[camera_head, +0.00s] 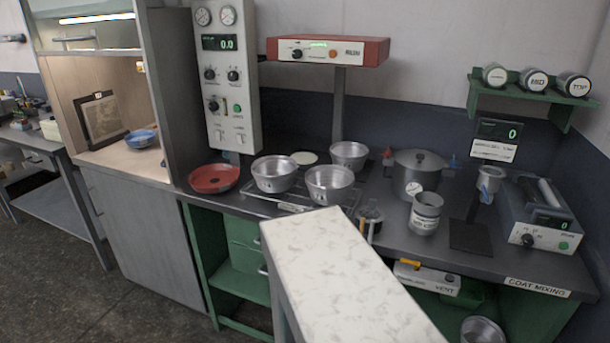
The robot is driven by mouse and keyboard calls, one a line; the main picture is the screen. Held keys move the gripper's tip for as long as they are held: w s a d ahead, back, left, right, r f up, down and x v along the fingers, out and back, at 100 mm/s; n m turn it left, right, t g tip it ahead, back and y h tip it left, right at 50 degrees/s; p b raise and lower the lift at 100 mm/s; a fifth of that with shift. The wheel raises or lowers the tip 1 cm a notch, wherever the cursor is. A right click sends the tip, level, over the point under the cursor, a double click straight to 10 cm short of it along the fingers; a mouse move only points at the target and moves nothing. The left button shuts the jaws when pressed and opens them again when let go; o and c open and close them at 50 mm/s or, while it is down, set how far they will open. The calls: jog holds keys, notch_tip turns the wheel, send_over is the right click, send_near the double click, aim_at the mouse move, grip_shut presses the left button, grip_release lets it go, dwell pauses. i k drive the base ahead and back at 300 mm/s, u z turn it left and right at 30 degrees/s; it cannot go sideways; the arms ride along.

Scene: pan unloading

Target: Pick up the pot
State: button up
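A lidded grey metal pot (415,178) stands upright on the dark workbench, right of centre, near the back wall. It has a round knob on its lid and blue and red bits beside its sides. A smaller metal can (425,214) with a label stands just in front of it and overlaps its lower right part in the picture. Several open metal pans, such as one on the left (275,174) and one in front (330,185), sit on or by a wire rack left of the pot. My gripper is not in view.
A marble-topped surface (340,285) juts into the foreground, before the bench. A red pan (214,178) lies at left. A scale-like device (540,215) and a stand (470,235) are at right. A green shelf (530,92) hangs above. The floor at lower left is clear.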

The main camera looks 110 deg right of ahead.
aim_at(273, 173)
jog(key=z, duration=0.3)
jog(key=k, duration=0.8)
jog(key=z, duration=0.5)
jog(key=i, duration=0.6)
jog(key=z, duration=0.2)
jog(key=k, duration=0.6)
jog(key=u, duration=0.05)
